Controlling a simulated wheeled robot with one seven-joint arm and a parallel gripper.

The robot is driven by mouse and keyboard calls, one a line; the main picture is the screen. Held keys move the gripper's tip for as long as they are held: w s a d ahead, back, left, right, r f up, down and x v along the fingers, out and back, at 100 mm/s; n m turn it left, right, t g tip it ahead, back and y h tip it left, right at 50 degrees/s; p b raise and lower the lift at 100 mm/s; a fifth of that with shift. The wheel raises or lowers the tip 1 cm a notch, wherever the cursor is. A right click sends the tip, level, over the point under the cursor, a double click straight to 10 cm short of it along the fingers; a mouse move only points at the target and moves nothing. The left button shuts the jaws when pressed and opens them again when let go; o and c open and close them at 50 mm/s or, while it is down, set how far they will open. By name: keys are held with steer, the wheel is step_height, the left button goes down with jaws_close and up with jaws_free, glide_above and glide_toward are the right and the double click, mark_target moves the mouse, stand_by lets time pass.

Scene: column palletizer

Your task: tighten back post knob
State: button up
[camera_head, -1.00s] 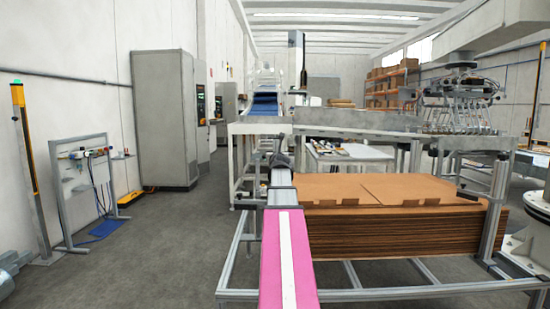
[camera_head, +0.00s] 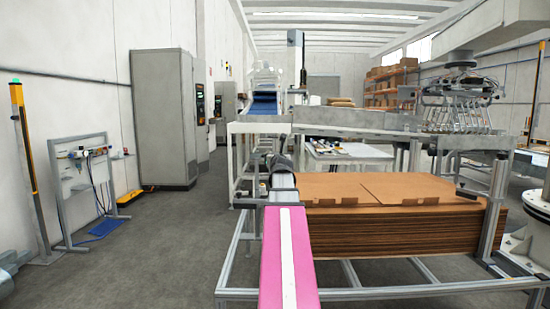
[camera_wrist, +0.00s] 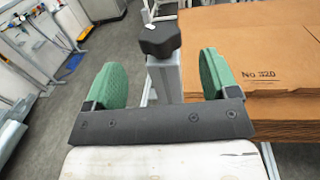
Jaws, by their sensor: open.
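In the wrist view, a black lobed knob (camera_wrist: 160,37) sits on top of an upright grey metal post (camera_wrist: 165,80). My gripper (camera_wrist: 161,60) is open, with one green finger pad to the left of the knob and one to the right. Clear gaps show on both sides, and neither pad touches the knob. The knob lies in line with the gap, at or just past the fingertips; the exact depth is hard to tell. In the head view, my arm covers this post and knob, and the fingers cannot be made out.
A stack of brown cardboard sheets (camera_head: 405,232) lies to the right of the post, close to the right finger. Another post (camera_head: 495,190) stands at the stack's right end. A grey rack (camera_head: 62,195) stands at the left, with open floor (camera_head: 160,250) between.

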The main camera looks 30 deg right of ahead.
steer(key=v, duration=0.4)
steer(key=shift+s, duration=0.15)
